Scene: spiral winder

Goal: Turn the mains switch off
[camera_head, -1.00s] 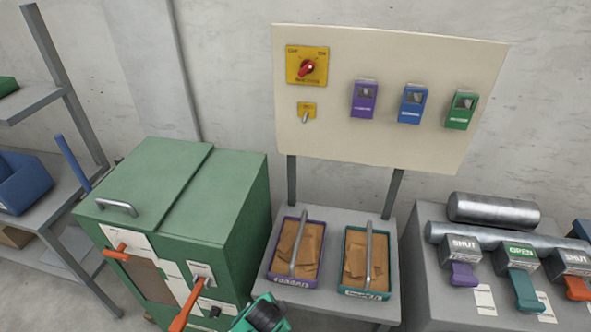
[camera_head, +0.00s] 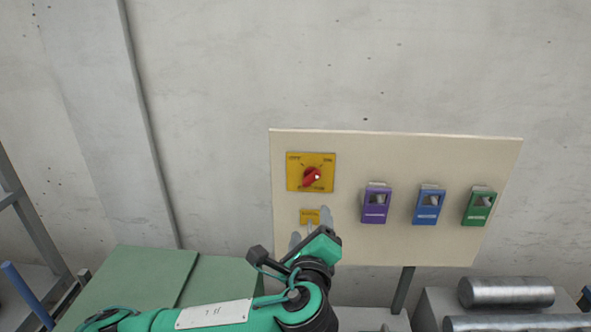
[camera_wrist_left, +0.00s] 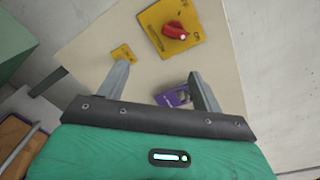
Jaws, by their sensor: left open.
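The red rotary knob (camera_head: 312,177) sits on a yellow plate (camera_head: 296,183) at the board's upper left. Its pale mark is to the right of centre; small lettering shows at the plate's upper corners. In the left wrist view the knob (camera_wrist_left: 174,30) is at the top, beyond the fingers. A smaller yellow plate (camera_head: 309,215) is below it, its lower part hidden by my gripper. My left gripper (camera_head: 311,230) is open and empty in front of the board, below the knob and apart from it. Its spread fingers (camera_wrist_left: 159,72) show in the wrist view. My right gripper is not in view.
Purple (camera_head: 376,205), blue (camera_head: 428,207) and green (camera_head: 479,208) boxes are mounted on the cream board (camera_head: 400,150), right of the knob. A green cabinet (camera_head: 130,285) stands at lower left. Grey cylinders (camera_head: 505,292) lie at lower right. The wall above is clear.

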